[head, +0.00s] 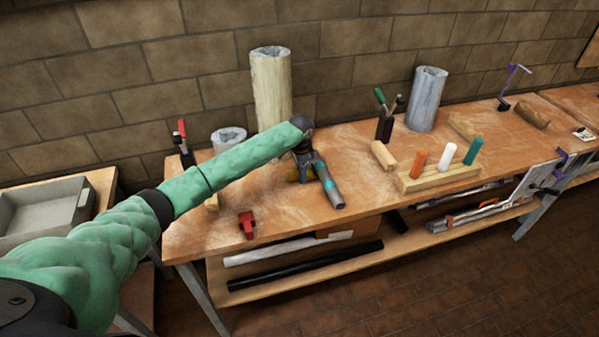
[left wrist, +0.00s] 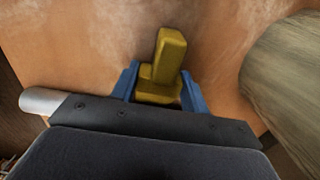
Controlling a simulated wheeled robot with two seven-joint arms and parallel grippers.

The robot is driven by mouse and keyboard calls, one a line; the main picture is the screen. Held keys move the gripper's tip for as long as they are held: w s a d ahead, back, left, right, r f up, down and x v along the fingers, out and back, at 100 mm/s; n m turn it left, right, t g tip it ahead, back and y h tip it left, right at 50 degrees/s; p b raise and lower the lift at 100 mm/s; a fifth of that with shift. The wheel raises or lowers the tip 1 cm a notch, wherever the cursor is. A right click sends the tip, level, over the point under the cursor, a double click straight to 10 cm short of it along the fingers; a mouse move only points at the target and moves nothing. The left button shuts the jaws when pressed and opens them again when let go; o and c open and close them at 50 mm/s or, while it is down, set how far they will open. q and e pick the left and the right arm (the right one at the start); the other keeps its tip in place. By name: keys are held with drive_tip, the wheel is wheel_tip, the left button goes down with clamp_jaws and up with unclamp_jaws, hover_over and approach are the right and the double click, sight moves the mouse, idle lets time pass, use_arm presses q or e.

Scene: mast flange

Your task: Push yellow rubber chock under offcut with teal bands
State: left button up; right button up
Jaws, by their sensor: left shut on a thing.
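The yellow rubber chock (left wrist: 160,80) is between the blue fingers of my left gripper (left wrist: 163,92), which is shut on it; its upright part stands above its base. In the head view a little of the chock (head: 293,176) shows beneath my left gripper (head: 303,160), just left of the offcut. The grey offcut with teal bands (head: 330,187) lies on the bench, its near end toward the front edge. My gripper hides its far end. A grey round end, probably the offcut (left wrist: 40,101), sticks out at the left in the wrist view. Contact between chock and offcut is hidden. My right gripper is out of view.
A tall pale cylinder (head: 272,88) stands behind the gripper. A red block (head: 247,224) sits near the front edge. A wooden rack (head: 440,176) with coloured pegs and a tool holder (head: 385,127) stand to the right. Bench top between offcut and rack is clear.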

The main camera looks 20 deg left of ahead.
use_arm(q)
drive_tip(key=shift+w+d, duration=0.1)
drive_tip(key=shift+d, duration=0.05)
drive_tip(key=shift+w+d, duration=0.15)
drive_tip(key=shift+d, duration=0.05)
drive_tip(key=o, duration=1.1)
drive_tip(key=shift+r+b, duration=0.35)
drive_tip(key=shift+r, duration=0.05)
wheel_tip(320, 180, up, 5)
drive_tip(key=shift+b, duration=1)
drive_tip(key=shift+r, duration=1)
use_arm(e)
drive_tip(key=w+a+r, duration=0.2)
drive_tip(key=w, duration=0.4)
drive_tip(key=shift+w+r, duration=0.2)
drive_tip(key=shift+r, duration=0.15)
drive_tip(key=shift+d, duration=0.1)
